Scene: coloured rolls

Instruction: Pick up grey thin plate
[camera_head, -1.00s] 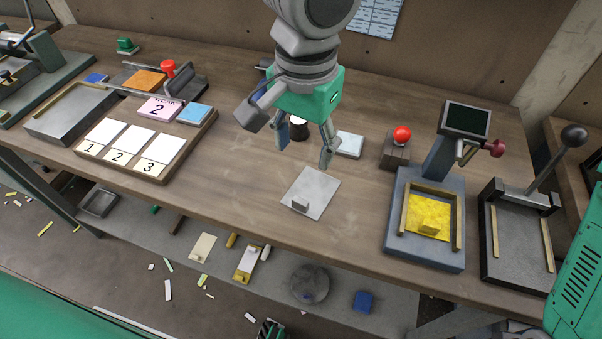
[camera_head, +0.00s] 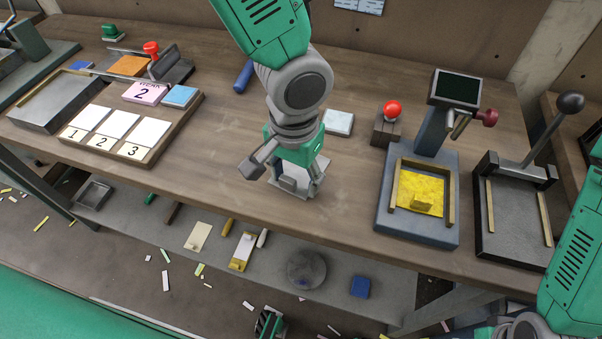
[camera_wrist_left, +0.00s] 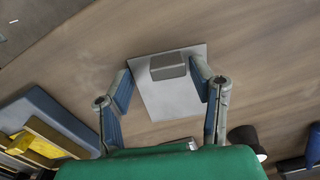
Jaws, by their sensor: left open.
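The grey thin plate (camera_head: 291,172) lies on the workbench, largely covered by my left gripper in the head view. In the left wrist view the plate (camera_wrist_left: 172,99) shows as a pale grey sheet with a small grey block handle (camera_wrist_left: 168,66) near one edge. My left gripper (camera_head: 290,192) is right over the plate. In the wrist view its two fingers (camera_wrist_left: 161,86) are spread, one on each side of the plate, with the handle between their tips. It holds nothing. My right arm shows at the right edge; I cannot make out its gripper.
A blue-grey press with a yellow plate (camera_head: 419,198) stands to the right, beside a black lever press (camera_head: 513,225). A red button (camera_head: 392,110) and a pale tile (camera_head: 338,122) are behind. A numbered tray (camera_head: 164,149) is left. Bare bench surrounds the plate.

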